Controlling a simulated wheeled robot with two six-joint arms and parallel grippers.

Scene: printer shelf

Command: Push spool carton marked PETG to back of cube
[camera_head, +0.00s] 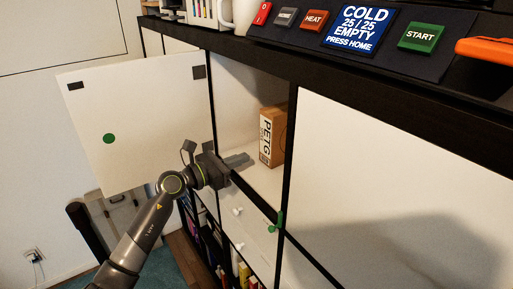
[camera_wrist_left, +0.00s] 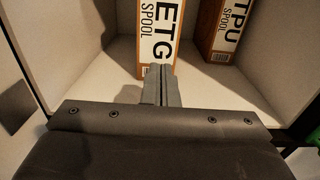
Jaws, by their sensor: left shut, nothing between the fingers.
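The PETG spool carton (camera_head: 266,139) stands upright inside the open cube, a brown box with a white label. In the left wrist view, the carton (camera_wrist_left: 157,40) is straight ahead, its top cut off by the frame. My left gripper (camera_head: 244,159) reaches into the cube opening, its fingers together and empty. In the left wrist view, the fingertips (camera_wrist_left: 160,72) overlap the lower front of the carton; I cannot tell whether they touch it. The cube's white floor (camera_head: 264,182) shows around the carton. My right gripper is not in view.
A TPU spool carton (camera_wrist_left: 228,30) stands to the right of the PETG one. A white door (camera_head: 140,120) with a green dot hangs open at the left. Dark frame edges border the cube. A control panel (camera_head: 390,45) lies on the shelf top.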

